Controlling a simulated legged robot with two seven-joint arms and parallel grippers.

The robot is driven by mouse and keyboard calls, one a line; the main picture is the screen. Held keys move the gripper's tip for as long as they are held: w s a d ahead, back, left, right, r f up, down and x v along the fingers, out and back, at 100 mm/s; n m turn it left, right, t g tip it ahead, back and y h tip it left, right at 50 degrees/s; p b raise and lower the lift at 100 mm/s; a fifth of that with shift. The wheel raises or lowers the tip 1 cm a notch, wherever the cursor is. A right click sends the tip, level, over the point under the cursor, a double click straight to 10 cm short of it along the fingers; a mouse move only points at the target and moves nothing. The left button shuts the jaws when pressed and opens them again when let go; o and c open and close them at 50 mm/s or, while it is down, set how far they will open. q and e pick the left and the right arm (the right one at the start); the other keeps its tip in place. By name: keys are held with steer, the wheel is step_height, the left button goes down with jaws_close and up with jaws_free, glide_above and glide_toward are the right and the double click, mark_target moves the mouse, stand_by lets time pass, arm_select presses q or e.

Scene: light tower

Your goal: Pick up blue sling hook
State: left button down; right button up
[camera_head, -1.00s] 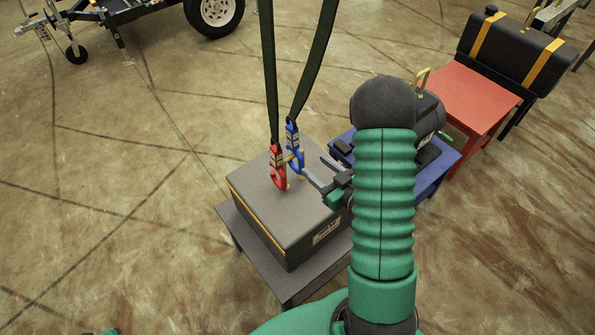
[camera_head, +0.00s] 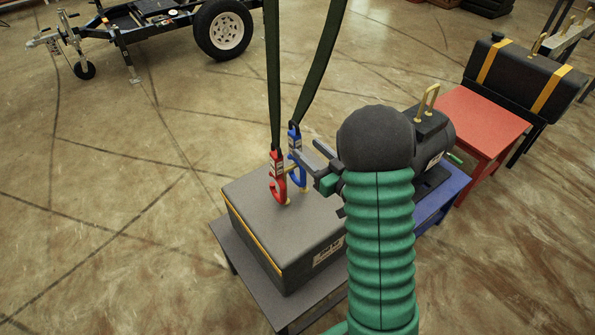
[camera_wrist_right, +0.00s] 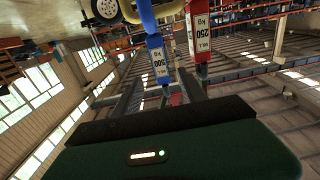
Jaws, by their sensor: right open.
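The blue sling hook (camera_head: 296,150) hangs on a dark strap behind and right of the red sling hook (camera_head: 277,175), over a grey box (camera_head: 285,225). My right gripper (camera_head: 306,163) is open, with its fingertips at the blue hook's upper body. In the right wrist view, the blue hook (camera_wrist_right: 156,58) with its "500 kg" label shows between the two open fingers (camera_wrist_right: 160,84). The red hook (camera_wrist_right: 200,42), labelled "250 kg", is just right of it. I cannot tell whether a finger touches the blue hook. My left gripper is out of view.
The box stands on a grey table (camera_head: 240,255). A blue table (camera_head: 440,195) with a dark motor-like unit (camera_head: 432,130) is close on the right, then a red table (camera_head: 480,115) and a black tank (camera_head: 525,72). A trailer (camera_head: 140,25) stands at the back left.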

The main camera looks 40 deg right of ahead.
mark_target(299, 141)
steer(key=w, duration=0.5)
steer(key=shift+w+d+f, duration=0.1)
steer(key=shift+w+d, duration=0.05)
steer(key=shift+w, duration=0.25)
jaws_close()
